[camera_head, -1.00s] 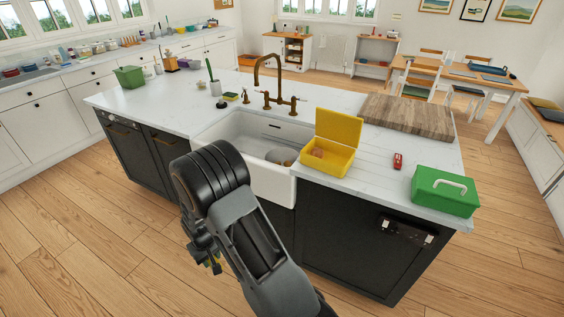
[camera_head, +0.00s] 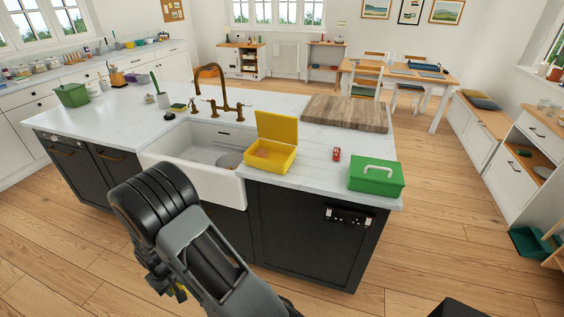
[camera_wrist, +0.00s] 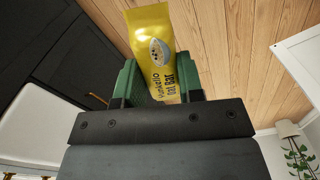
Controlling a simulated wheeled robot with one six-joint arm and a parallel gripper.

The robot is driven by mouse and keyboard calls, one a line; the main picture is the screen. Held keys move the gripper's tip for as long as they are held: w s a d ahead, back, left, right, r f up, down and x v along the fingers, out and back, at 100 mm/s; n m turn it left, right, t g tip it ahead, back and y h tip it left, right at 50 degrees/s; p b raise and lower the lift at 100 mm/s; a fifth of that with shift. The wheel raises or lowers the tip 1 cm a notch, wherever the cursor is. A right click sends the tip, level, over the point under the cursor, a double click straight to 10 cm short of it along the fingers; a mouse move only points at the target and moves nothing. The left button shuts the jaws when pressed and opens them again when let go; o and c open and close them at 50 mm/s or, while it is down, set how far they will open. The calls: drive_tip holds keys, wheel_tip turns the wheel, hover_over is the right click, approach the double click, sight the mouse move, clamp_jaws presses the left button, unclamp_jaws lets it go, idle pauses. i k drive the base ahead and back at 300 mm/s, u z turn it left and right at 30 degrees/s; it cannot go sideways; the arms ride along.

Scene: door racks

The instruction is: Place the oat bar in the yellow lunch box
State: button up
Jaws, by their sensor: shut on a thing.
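The oat bar (camera_wrist: 155,62) is a yellow packet with printed lettering. In the wrist view it stands between the green fingers of my gripper (camera_wrist: 160,85), which are shut on it. The yellow lunch box (camera_head: 271,157) sits on the island counter to the right of the sink, its lid raised at the back. Something pinkish lies inside it.
A green lunch box (camera_head: 376,178), shut, and a small red item (camera_head: 336,154) stand right of the yellow box. A wooden board (camera_head: 346,113) lies behind them. The white sink (camera_head: 195,160) holds a pot. Bare counter shows around the red item.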

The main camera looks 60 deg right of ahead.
sight(271, 156)
drive_tip(key=z, duration=1.4)
